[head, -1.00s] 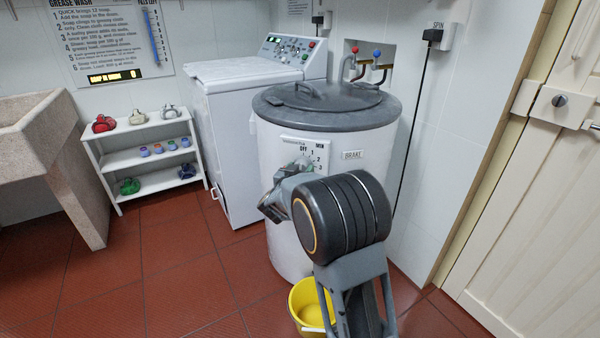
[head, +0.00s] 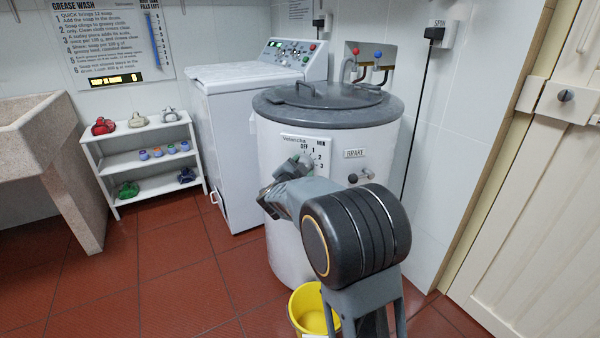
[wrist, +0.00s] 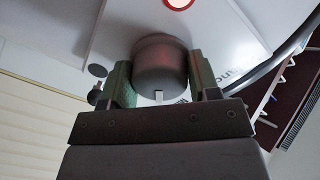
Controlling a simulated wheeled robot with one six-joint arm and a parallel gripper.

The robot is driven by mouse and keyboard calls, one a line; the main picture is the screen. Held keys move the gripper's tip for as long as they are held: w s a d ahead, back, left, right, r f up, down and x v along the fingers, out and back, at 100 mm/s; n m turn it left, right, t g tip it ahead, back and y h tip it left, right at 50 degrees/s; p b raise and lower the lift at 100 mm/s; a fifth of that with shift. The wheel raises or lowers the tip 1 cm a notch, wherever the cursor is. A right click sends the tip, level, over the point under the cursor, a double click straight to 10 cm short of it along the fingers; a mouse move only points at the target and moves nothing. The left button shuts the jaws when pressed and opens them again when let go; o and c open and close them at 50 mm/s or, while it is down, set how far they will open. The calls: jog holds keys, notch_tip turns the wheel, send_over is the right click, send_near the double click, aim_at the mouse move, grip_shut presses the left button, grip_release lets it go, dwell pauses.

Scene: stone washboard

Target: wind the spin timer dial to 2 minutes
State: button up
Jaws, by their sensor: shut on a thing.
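The spin timer dial shows in the wrist view as a round dark-grey knob (wrist: 160,62) with a small white mark on its edge near my gripper's palm. My gripper (wrist: 162,80) is shut on it, one greenish finger on each side. In the head view, the white dial panel (head: 325,146) on the white spin drum's front (head: 275,150) shows OFF, 1, 2, 3 and MIN. My gripper (head: 292,168) is at the panel's lower left and hides much of the knob. I cannot tell which number the dial points at.
A BRAKE label (head: 354,153) and small knobs are right of the panel. A yellow bucket (head: 308,312) stands on the floor below my arm. A white washer (head: 235,150) is behind left, with a small shelf (head: 150,160) further left. The red floor at left is clear.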

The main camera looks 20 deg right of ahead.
jog(key=shift+m, duration=0.5)
